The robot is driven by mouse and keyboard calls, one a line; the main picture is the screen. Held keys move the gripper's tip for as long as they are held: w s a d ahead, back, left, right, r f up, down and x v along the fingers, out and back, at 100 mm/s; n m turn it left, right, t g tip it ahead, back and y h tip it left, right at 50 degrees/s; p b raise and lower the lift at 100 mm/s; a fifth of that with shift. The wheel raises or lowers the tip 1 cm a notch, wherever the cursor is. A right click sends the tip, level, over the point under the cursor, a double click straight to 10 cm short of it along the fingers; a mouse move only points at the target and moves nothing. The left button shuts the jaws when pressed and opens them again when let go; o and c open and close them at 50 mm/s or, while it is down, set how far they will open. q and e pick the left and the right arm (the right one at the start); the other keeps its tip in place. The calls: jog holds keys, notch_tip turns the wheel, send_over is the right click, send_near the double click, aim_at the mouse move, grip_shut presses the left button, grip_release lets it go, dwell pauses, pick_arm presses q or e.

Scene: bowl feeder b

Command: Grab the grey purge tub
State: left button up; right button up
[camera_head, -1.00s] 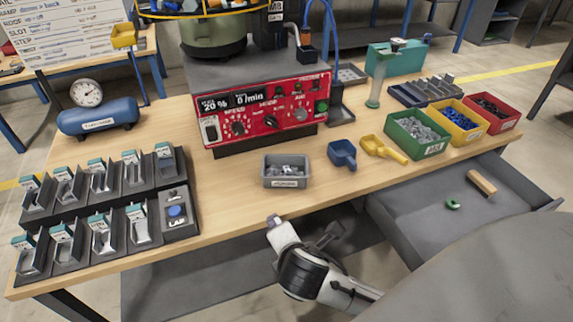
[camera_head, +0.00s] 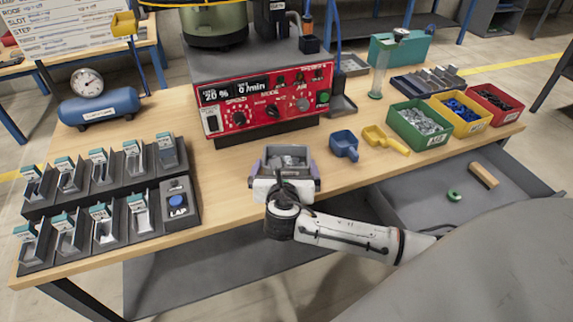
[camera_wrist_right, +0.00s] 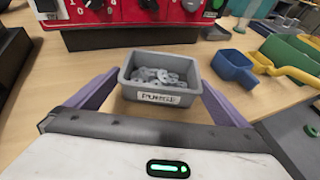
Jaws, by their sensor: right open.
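The grey purge tub (camera_head: 287,150) stands on the wooden bench in front of the red control panel, with grey metal parts in it. In the right wrist view the tub (camera_wrist_right: 160,102) shows its white label towards me. My right gripper (camera_head: 286,164) is at the tub's near side. Its two purple fingers are spread apart, one on the left and one on the right of the tub. In the right wrist view the gripper (camera_wrist_right: 158,92) is open, with gaps showing beside the tub's near part. My left gripper is not in view.
A blue scoop (camera_head: 344,145) and a yellow scoop (camera_head: 385,139) lie right of the tub. Green (camera_head: 420,127), yellow (camera_head: 459,113) and red (camera_head: 495,105) bins stand further right. The red control panel (camera_head: 262,104) is behind the tub. An open drawer (camera_head: 430,205) juts out at the front right.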

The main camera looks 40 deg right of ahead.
aim_at(287, 155)
jog(key=x, duration=0.4)
jog(key=shift+w+d+f, duration=0.15)
jog(key=shift+d+f, duration=0.05)
jog(key=shift+c, duration=0.3)
jog(key=shift+r, duration=0.1)
jog(key=c, duration=0.9)
